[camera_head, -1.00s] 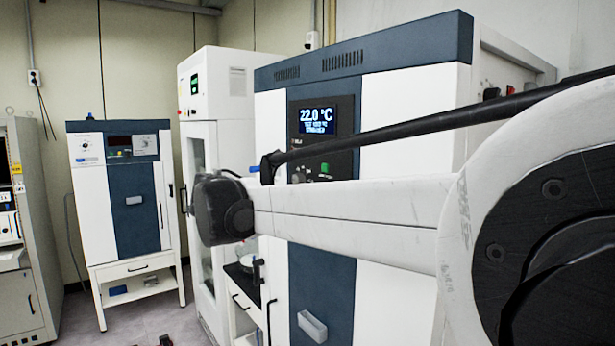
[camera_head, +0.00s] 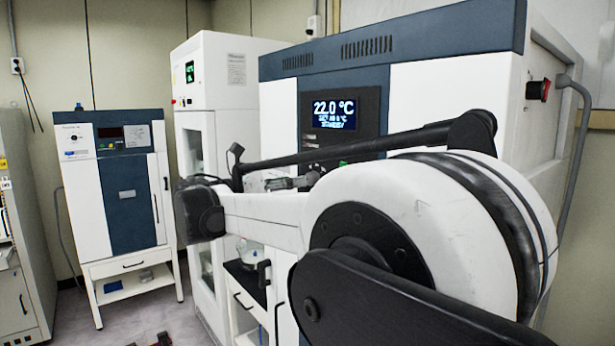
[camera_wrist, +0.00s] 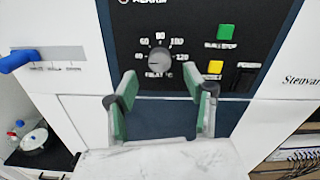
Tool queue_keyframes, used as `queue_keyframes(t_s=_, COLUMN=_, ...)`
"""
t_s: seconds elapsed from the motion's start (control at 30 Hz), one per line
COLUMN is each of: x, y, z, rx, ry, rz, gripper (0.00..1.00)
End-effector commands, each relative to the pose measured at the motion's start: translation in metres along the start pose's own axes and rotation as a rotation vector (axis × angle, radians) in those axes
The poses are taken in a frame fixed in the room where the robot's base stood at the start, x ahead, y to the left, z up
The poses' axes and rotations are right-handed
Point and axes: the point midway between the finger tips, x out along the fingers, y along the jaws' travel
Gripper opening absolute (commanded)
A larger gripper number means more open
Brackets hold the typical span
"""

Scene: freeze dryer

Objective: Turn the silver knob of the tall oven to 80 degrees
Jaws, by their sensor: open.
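The silver knob (camera_wrist: 160,58) sits on the black panel of the tall oven (camera_head: 420,88), inside a dial with numbers including 60, 80, 100 and 120. Its pointer is too blurred to read. My gripper (camera_wrist: 160,79), with green-padded fingers, is open just below the knob in the wrist view. One fingertip is on each side of the knob's lower part, with no clear contact. In the head view my arm covers the lower panel and hides the knob. The oven's display (camera_head: 334,114) reads 22.0 °C.
A green button (camera_wrist: 226,32) and a yellow button (camera_wrist: 215,67) are right of the knob. A blue handle (camera_wrist: 18,61) sticks out at the left. A smaller oven (camera_head: 112,190) and a white cabinet (camera_head: 215,80) stand further left.

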Motion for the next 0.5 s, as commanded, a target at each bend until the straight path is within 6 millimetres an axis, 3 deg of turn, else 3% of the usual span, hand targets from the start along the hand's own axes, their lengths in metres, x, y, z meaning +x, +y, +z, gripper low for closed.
queue_keyframes(t_s=0.2, x=0.036, y=-0.001, z=0.001, rx=0.000, ry=0.001, rz=-0.003, gripper=0.47)
queue_keyframes(t_s=0.5, x=0.056, y=0.000, z=0.000, rx=0.001, ry=0.001, rz=-0.001, gripper=0.47)
